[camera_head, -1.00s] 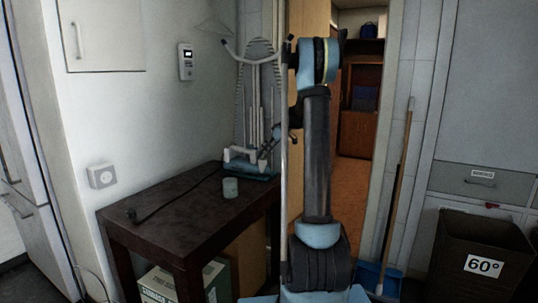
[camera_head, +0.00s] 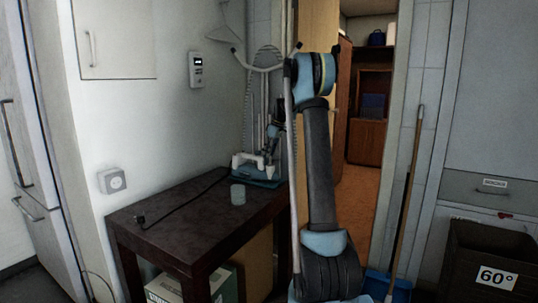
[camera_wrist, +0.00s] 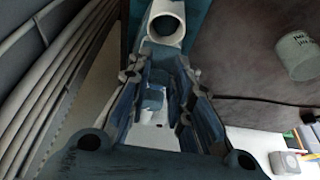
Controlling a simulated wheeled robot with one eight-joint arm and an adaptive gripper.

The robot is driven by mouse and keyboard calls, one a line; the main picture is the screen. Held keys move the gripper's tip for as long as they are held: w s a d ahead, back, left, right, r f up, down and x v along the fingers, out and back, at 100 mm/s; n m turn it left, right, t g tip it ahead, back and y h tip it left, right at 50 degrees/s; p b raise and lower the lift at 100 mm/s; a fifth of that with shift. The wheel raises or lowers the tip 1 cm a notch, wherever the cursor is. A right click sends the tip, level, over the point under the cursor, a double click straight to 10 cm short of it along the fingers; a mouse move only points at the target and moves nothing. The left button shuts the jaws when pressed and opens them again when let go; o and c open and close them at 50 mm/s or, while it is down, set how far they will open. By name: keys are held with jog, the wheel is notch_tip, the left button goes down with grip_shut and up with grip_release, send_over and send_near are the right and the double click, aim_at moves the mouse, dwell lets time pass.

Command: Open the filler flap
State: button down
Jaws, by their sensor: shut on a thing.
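A white appliance with a blue base (camera_head: 258,168), seemingly an iron, stands at the back of the dark table. My gripper (camera_head: 270,142) reaches down onto it, small and partly hidden in the head view. In the wrist view, my gripper (camera_wrist: 160,105) has its two dark fingers close around a small pale blue-white part (camera_wrist: 152,101) of the appliance. A white round opening (camera_wrist: 166,27) lies just beyond the fingertips. I cannot tell which part is the filler flap or whether it is raised; the fingers hide much of the area.
A small pale cup (camera_head: 238,195) stands on the dark table (camera_head: 200,220), and also shows in the wrist view (camera_wrist: 296,56). A black cord with a plug (camera_head: 139,218) lies across the table. An ironing board (camera_head: 268,62) leans on the wall behind. A broom (camera_head: 408,190) stands at right.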

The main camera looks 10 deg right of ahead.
jog(key=shift+a, duration=0.1)
jog(key=c, duration=1.4)
grip_release()
jog(key=shift+w+f, duration=0.1)
jog(key=shift+c, duration=0.2)
jog(key=v, duration=1.2)
jog(key=shift+w, duration=0.1)
